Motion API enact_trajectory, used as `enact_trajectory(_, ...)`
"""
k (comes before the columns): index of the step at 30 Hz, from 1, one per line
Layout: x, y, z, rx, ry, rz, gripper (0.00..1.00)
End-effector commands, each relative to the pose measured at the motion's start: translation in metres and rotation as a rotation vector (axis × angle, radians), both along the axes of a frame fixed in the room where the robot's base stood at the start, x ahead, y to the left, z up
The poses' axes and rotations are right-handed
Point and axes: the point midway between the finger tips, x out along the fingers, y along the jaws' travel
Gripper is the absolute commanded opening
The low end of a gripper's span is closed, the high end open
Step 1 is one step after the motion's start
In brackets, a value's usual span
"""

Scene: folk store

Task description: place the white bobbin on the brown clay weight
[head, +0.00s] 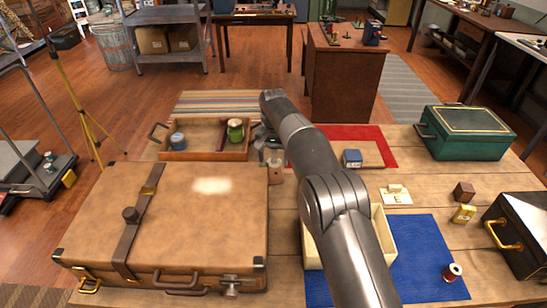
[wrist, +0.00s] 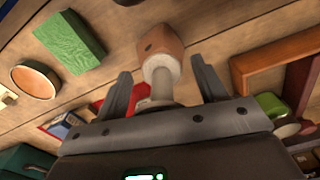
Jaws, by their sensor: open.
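The brown clay weight (wrist: 158,40) is in the upper middle of the wrist view. In the head view the weight (head: 276,175) stands on the table by the suitcase's right back corner. The white bobbin (wrist: 161,72) shows against the weight in the wrist view, its flange appearing to meet the weight's top. In the head view the bobbin (head: 274,158) is small and partly hidden by my gripper (head: 264,140). My gripper's open fingers (wrist: 160,66) stand on either side of the bobbin, with visible gaps. Exact contact between bobbin and weight is hard to tell.
A wooden tray (head: 205,156) with a green spool (head: 235,130) lies left of my gripper. A tan suitcase (head: 205,230) fills the front left. A red cloth (head: 378,148), a cream box (head: 382,228) on a blue mat (head: 432,262) and a green case (head: 465,133) are to the right.

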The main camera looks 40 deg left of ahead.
Motion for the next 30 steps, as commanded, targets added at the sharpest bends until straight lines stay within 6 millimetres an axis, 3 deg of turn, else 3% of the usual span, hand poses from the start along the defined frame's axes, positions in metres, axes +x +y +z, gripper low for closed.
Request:
enact_trajectory(12, 0.0, 0.001, 0.063, 0.002, -0.002, 0.0, 0.65)
enact_trajectory(18, 0.0, 0.0, 0.075, 0.0, 0.0, 0.0, 0.65)
enact_trajectory(25, 0.001, 0.0, 0.077, 0.001, -0.001, 0.0, 0.65)
enact_trajectory(30, 0.017, -0.017, 0.096, 0.013, -0.008, -0.019, 0.65)
